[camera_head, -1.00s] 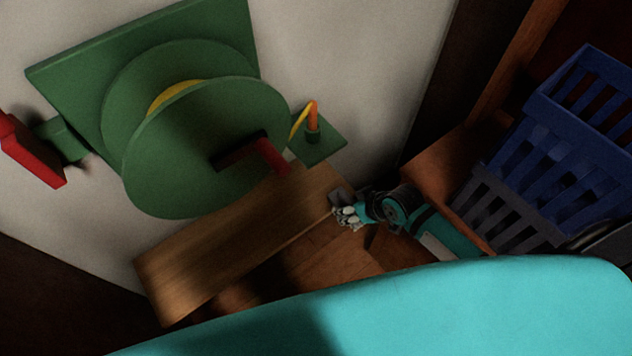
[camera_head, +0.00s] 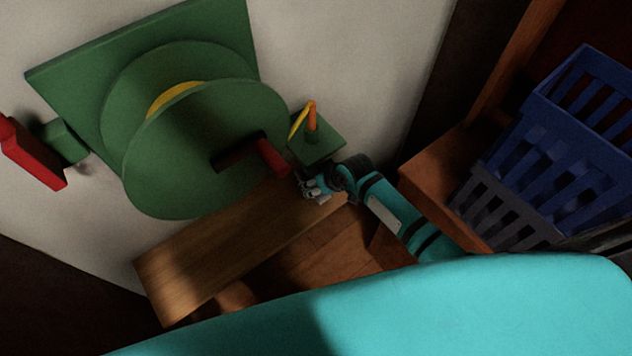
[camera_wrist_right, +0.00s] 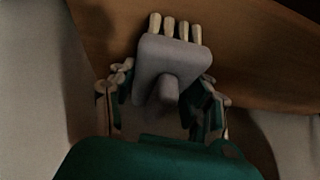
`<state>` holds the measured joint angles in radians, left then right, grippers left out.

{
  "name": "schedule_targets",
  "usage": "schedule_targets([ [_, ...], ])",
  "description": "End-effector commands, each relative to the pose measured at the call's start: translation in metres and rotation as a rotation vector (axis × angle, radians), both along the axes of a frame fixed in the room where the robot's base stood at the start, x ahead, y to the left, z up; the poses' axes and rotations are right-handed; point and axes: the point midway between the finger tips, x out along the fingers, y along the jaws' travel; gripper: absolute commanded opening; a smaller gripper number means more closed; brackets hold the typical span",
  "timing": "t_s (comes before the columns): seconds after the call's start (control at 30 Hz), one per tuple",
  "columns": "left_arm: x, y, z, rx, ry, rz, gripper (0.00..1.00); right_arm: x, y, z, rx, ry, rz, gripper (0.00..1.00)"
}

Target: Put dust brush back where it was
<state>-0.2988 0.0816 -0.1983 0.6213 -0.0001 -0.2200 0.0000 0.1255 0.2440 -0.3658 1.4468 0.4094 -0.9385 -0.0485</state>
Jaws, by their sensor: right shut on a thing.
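The dust brush (camera_wrist_right: 172,62) shows in the right wrist view as a grey block with a short round handle and several pale bristle tufts. My right gripper (camera_wrist_right: 165,98) is shut on it, with a finger on each side. In the head view my right gripper (camera_head: 308,187) is over the right end of a wooden shelf (camera_head: 225,250), in front of the wall. The brush is too small and dark there to make out clearly. In the wrist view the bristles overlap the wooden surface (camera_wrist_right: 255,45); I cannot tell whether they touch it. My left gripper is not in view.
A green hose reel (camera_head: 190,165) with a red handle is on the wall above the shelf. A green bracket (camera_head: 318,148) with an orange nozzle is just above my right gripper. A blue crate (camera_head: 570,150) stands at the right. The shelf's left part is clear.

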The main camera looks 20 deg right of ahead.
Motion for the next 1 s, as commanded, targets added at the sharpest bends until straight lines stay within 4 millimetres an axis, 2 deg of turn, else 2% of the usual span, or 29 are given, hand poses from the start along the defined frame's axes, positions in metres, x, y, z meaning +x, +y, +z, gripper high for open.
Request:
schedule_targets([
  [0.17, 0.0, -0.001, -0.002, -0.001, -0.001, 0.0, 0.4, 0.0, 0.0, -0.003, 0.0, -0.001, 0.0, 0.19],
  [0.2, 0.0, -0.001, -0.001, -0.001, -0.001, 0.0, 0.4, 0.0, 0.0, -0.003, 0.0, -0.001, 0.0, 0.53],
  [0.37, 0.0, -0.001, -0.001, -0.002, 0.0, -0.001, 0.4, 0.0, 0.0, -0.003, 0.0, 0.0, -0.001, 0.73],
  [0.73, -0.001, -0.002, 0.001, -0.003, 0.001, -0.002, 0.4, -0.002, -0.002, 0.004, -0.001, 0.0, -0.001, 0.73],
  [0.87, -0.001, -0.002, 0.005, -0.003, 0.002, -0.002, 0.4, -0.011, -0.007, 0.021, 0.0, -0.001, -0.001, 0.73],
  [1.0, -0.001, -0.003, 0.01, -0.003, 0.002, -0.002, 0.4, -0.025, -0.016, 0.047, -0.001, -0.001, 0.0, 0.73],
])
